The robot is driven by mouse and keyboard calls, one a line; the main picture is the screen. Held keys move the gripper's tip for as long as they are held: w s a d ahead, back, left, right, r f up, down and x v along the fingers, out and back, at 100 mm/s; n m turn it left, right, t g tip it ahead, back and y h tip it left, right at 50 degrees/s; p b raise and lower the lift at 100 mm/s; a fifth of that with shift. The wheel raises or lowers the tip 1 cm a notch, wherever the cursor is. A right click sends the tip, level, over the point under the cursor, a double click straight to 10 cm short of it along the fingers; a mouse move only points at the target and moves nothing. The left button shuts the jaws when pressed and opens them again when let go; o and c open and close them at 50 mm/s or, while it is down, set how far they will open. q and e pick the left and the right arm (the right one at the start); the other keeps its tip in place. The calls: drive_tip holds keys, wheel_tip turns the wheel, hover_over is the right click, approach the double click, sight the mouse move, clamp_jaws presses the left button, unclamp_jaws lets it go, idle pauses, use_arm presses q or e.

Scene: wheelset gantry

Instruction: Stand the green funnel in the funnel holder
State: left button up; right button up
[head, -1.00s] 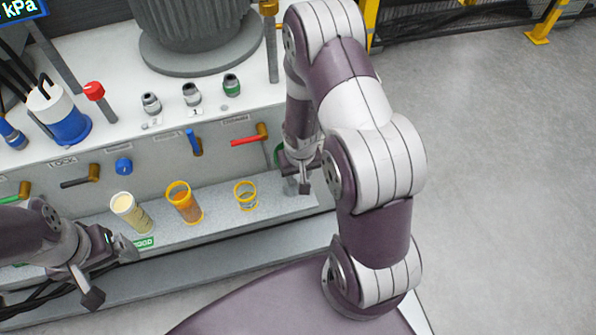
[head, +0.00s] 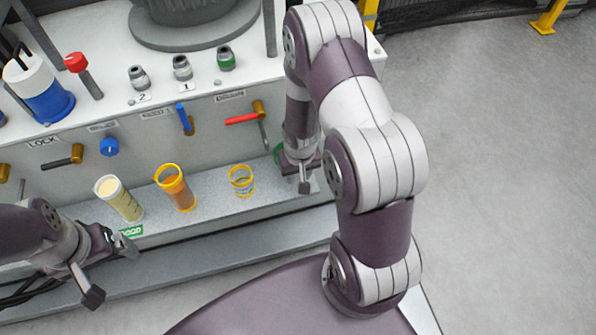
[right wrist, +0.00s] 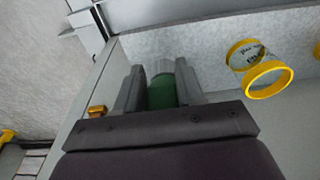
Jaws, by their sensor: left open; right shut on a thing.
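The green funnel (right wrist: 160,92) is held between the fingers of my right gripper (right wrist: 160,88), shown in the right wrist view; most of it is hidden by the fingers. In the head view a bit of green (head: 279,153) shows beside my right gripper (head: 304,182). A short clear cup with yellow rings, apparently the funnel holder (head: 242,181), stands on the ledge left of that gripper, apart from it. It also shows in the right wrist view (right wrist: 262,68), with nothing seen in it. My left gripper (head: 110,272) is open and empty at the lower left.
An orange-filled cup (head: 176,188) and a cream-filled tube (head: 120,198) stand on the same ledge (head: 215,208), further left. Above are a red-handled valve (head: 243,119), a blue lever (head: 185,119) and a blue knob (head: 109,147) on the front panel.

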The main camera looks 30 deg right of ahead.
drive_tip(key=o, duration=1.1)
drive_tip(key=shift+r, duration=0.15)
wheel_tip(320, 180, up, 12)
drive_tip(key=s+p, duration=0.1)
drive_tip(key=p, duration=0.5)
drive_tip(key=shift+s+a+r, duration=0.15)
drive_tip(key=shift+s+r, duration=0.05)
drive_tip(key=shift+s, duration=0.05)
